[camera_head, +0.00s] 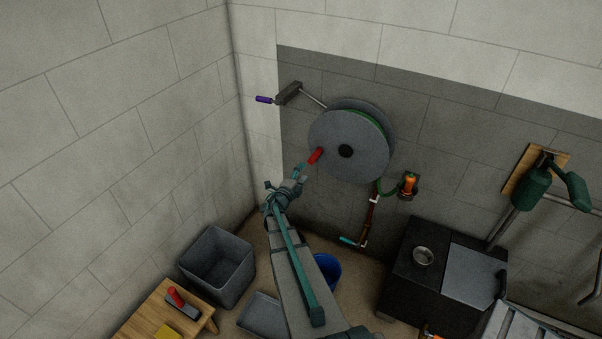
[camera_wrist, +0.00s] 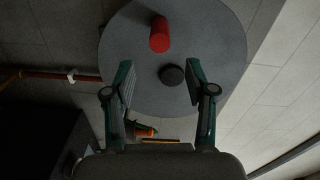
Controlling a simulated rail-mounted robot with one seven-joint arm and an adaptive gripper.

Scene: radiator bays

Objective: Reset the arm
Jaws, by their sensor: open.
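My gripper (camera_head: 300,175) is at the end of my outstretched arm, in front of the grey hose reel (camera_head: 340,168) on the wall. In the wrist view my gripper (camera_wrist: 160,85) is open, with nothing between its two green fingers. The reel's disc (camera_wrist: 220,45) lies beyond the fingertips. Its red handle (camera_wrist: 159,34) stands out past the fingertips and is apart from them in the wrist view. The red handle (camera_head: 315,156) is just beyond my gripper in the head view. The dark hub (camera_wrist: 171,75) shows between the fingers.
A crank with a purple grip (camera_head: 263,99) juts from the wall at upper left. An orange nozzle (camera_head: 409,184) hangs right of the reel. A grey bin (camera_head: 218,266), a blue bucket (camera_head: 328,269), a wooden table (camera_head: 152,314) and a black cabinet (camera_head: 402,270) stand below.

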